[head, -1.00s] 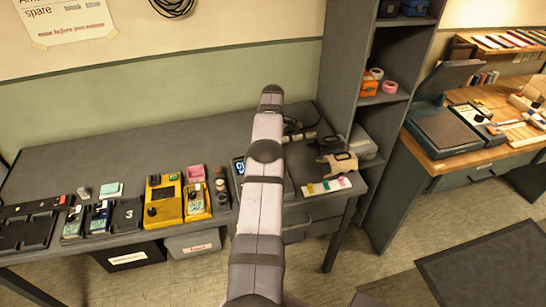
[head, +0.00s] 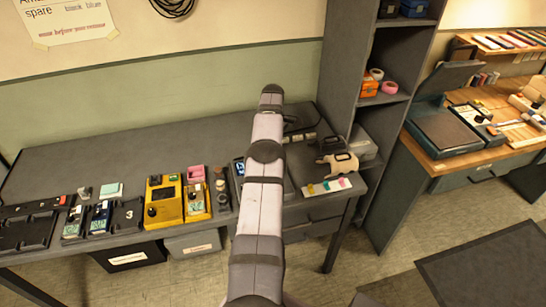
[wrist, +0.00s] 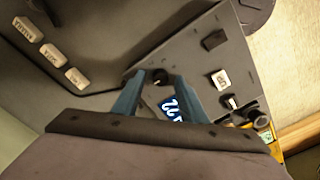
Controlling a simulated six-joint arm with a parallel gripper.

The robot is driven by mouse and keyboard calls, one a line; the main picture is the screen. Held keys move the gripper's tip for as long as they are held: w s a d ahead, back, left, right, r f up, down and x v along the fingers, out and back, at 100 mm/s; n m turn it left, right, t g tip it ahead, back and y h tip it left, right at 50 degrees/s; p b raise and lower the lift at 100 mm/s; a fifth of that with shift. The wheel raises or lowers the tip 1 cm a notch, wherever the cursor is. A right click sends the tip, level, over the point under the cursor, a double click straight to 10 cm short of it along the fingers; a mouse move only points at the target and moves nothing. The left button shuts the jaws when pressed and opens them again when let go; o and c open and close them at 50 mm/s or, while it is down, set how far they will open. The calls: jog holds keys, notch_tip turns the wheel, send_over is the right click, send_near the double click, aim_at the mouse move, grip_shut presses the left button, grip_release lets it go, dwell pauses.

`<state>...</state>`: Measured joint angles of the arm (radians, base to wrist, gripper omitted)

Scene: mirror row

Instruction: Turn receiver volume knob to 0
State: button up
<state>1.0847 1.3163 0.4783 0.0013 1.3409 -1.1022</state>
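The receiver is a dark grey box (wrist: 212,66) with a blue-lit display (wrist: 172,107), seen from above in the wrist view. The display shows digits that look like 22, partly covered by a finger. A small dark round knob (wrist: 160,76) is on its panel. My gripper (wrist: 161,78) has its two blue fingertips on either side of this knob. Whether both tips press on it is too small to tell. In the head view my arm hides the gripper and most of the receiver (head: 238,167); only its left edge and some blue display show.
Several pale labelled blocks (wrist: 51,54) lie beside the receiver. In the head view, yellow devices (head: 163,201) stand to its left on the grey bench (head: 85,160). A tan-handled tool (head: 341,162) and a white strip with coloured patches (head: 327,186) lie to its right, near the shelf (head: 352,75).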

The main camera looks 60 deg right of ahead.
jog(key=shift+r, duration=3.65)
